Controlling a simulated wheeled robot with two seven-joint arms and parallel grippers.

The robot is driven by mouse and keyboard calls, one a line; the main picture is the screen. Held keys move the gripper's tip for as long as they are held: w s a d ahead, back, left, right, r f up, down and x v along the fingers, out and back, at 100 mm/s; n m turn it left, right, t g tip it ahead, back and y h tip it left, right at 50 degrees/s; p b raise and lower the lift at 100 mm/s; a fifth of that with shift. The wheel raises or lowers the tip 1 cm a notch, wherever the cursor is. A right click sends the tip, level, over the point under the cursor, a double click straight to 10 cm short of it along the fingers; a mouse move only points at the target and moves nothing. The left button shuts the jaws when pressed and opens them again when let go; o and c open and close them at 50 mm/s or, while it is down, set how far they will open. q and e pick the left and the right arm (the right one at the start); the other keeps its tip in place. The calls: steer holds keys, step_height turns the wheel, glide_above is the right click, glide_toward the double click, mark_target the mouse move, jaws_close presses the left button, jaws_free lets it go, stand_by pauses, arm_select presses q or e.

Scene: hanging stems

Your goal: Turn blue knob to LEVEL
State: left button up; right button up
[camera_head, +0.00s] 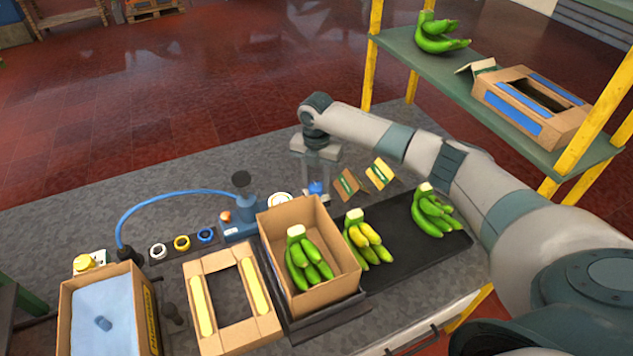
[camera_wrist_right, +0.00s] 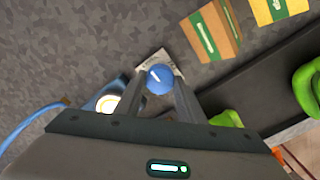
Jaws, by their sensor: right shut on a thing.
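The blue knob (camera_head: 316,188) sits at the back of the bench, right of the blue pump-like device with a dial. In the right wrist view the knob (camera_wrist_right: 160,80) is round with a short white mark on top, and a pale label plate (camera_wrist_right: 153,61) shows behind it; its lettering is too small to read. My right gripper (camera_head: 316,180) points down over the knob, its fingers on either side of it, shut on it. The word LEVEL cannot be made out. My left gripper is not in view.
A black mat (camera_head: 400,245) holds banana bunches, and a cardboard box (camera_head: 309,245) with green bananas stands in front. A blue hose (camera_head: 165,200) curves left. A shelf (camera_head: 450,85) rises at the right.

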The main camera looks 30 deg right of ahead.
mark_target(316, 185)
stand_by(0.4)
steer(key=o, duration=1)
steer(key=shift+o, duration=0.2)
steer(key=shift+r, duration=0.1)
step_height(316, 185, up, 17)
steer(key=b, duration=0.5)
steer(key=shift+r, duration=0.15)
